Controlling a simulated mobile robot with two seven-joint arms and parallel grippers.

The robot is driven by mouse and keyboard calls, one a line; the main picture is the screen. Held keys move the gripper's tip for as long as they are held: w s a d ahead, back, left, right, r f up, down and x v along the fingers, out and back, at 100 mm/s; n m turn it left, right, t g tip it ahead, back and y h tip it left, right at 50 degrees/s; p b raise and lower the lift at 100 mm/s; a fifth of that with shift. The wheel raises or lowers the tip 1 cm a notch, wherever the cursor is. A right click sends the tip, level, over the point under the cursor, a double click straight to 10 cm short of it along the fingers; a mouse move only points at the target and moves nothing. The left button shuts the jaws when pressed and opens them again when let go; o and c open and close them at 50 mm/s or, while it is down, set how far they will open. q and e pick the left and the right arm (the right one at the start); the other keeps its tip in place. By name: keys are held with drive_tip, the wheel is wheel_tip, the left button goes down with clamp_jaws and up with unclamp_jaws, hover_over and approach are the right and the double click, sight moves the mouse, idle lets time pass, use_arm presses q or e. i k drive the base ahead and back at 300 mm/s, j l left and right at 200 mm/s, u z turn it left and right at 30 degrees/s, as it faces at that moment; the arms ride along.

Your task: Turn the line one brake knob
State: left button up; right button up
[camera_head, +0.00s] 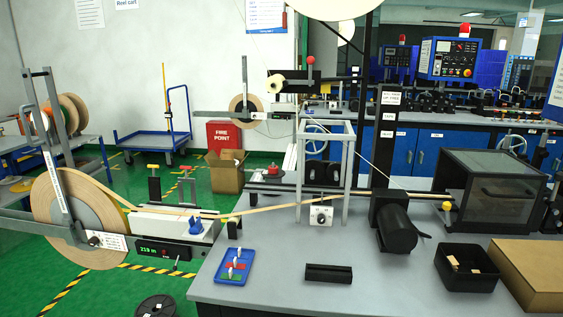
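I cannot read a label that marks the line one brake knob. A large tape reel (50,215) stands upright at the left, with a small dark knob (94,241) at its hub beside a white label. A white box with a round dial (321,215) sits at the foot of the grey metal frame (347,170) on the bench. Tape runs from the reel across to the right past this box. Yellow-topped and red-topped posts (154,168) stand behind the white block. Neither of my grippers shows in this view.
On the grey bench (270,275) lie a blue tray (222,279), a black block (328,273), a black bin (465,280) and a cardboard box (535,270). A black motor (395,230) and dark enclosure (490,183) stand right.

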sight(94, 240)
drive_tip(key=u, duration=1.25)
